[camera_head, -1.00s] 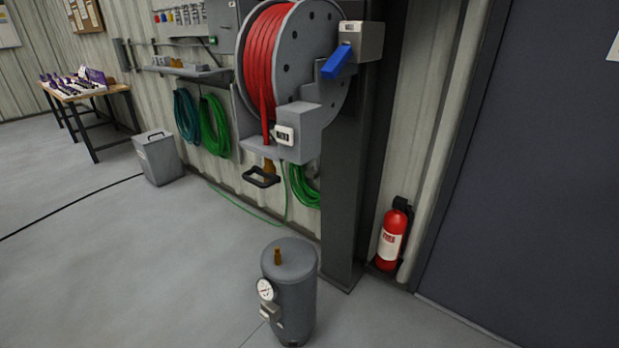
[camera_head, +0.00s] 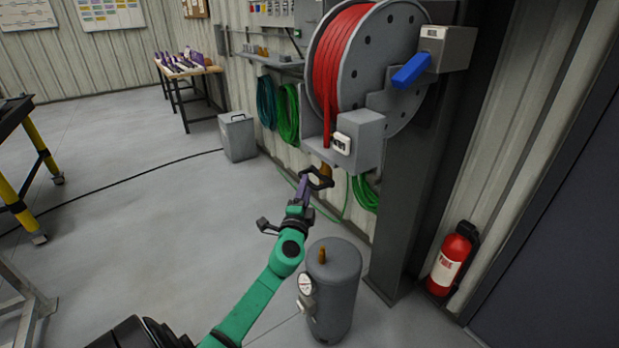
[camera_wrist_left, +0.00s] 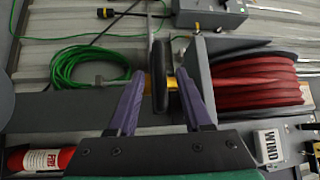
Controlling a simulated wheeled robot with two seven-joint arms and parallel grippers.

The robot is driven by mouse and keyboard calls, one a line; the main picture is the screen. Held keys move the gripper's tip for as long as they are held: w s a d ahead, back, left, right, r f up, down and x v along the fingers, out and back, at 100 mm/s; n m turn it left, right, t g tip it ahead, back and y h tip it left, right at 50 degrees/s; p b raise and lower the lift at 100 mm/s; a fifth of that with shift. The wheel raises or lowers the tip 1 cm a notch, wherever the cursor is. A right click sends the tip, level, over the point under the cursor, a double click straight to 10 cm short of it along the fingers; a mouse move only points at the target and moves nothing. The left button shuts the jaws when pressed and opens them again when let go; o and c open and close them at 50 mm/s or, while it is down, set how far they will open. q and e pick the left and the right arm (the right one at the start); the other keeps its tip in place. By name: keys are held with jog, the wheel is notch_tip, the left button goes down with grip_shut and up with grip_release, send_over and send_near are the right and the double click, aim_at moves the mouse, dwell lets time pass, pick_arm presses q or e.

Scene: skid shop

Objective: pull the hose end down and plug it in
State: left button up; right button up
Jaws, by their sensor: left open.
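The red hose (camera_head: 338,62) is wound on a grey reel. Its end, a black loop handle (camera_head: 318,178) with a brass fitting, hangs below the reel housing. My left gripper (camera_head: 304,184) is right at this handle, on a green arm. In the left wrist view, the purple fingers are spread either side of the black handle (camera_wrist_left: 161,92), open, with a gap by each finger. Part of the brass is hidden behind the handle. A grey tank (camera_head: 334,295) with a brass fitting on top (camera_head: 322,256) and a gauge stands on the floor below. My right gripper is out of view.
A dark post (camera_head: 408,190) stands right of the tank, with a red fire extinguisher (camera_head: 452,262) beyond it. A blue lever (camera_head: 411,71) sticks out by the reel. Green hose coils (camera_head: 288,115) hang on the wall. Open floor lies to the left.

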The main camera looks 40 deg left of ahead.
aim_at(318, 175)
pick_arm(q)
jog(key=shift+x, duration=1.6)
grip_shut()
jog(key=shift+f, duration=0.1)
